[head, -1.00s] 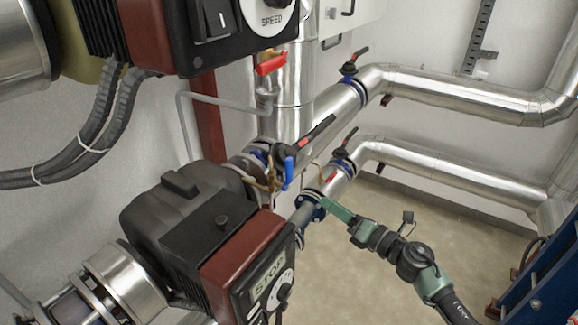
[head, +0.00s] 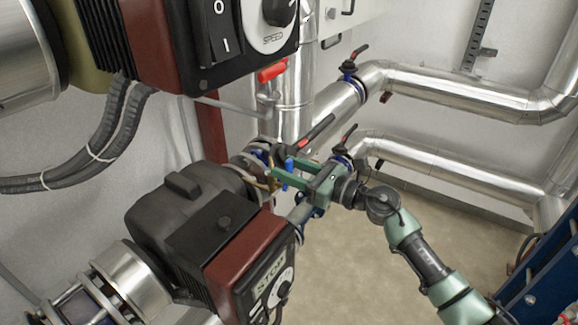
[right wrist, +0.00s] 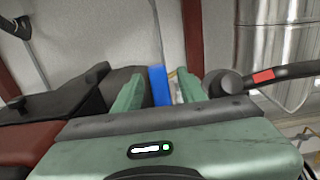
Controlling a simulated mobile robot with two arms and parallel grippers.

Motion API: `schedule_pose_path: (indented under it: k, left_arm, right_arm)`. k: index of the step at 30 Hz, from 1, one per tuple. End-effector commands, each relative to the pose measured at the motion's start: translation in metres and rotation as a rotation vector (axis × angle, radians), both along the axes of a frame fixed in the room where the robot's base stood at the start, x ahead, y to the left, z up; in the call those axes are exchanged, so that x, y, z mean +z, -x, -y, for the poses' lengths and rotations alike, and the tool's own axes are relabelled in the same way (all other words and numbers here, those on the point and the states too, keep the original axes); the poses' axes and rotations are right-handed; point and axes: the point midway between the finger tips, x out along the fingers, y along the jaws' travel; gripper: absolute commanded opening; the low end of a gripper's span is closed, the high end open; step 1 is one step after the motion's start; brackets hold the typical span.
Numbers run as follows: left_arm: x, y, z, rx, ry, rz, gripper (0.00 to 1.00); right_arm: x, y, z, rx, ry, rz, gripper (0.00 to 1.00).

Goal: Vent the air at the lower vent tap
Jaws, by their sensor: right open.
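The lower vent tap has a blue lever (head: 289,164) and sits on the pipe behind the lower pump. My right gripper (head: 283,169) is open at this lever, coming in from the right. In the right wrist view, the blue lever (right wrist: 159,86) stands upright between the two green fingers (right wrist: 159,92), with a gap on either side. The lever's lower end and the tap's body are hidden behind the gripper there. My left gripper is not in view.
The lower pump (head: 215,240) with its red-brown box is close on the left. The upper pump (head: 200,35) hangs above, near a red-handled tap (head: 271,72). A black valve lever (head: 318,131) is just above my right gripper.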

Motion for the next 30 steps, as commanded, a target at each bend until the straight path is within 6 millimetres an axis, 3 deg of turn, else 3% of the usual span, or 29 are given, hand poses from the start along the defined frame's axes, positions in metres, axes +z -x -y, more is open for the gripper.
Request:
schedule_pose_path:
  k: [6,10,11,30]
  left_arm:
    - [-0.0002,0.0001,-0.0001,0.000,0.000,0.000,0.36]
    - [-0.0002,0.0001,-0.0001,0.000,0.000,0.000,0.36]
    - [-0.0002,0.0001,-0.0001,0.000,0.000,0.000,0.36]
    - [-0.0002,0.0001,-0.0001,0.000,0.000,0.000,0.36]
  right_arm:
    - [-0.0003,-0.0002,-0.0002,0.000,0.000,0.000,0.38]
    - [-0.0004,-0.0001,-0.0002,0.000,0.000,0.000,0.02]
    - [-0.0004,-0.0001,-0.0001,0.000,0.000,0.000,0.00]
    - [-0.0004,0.0001,0.0001,0.000,-0.001,-0.001,0.00]
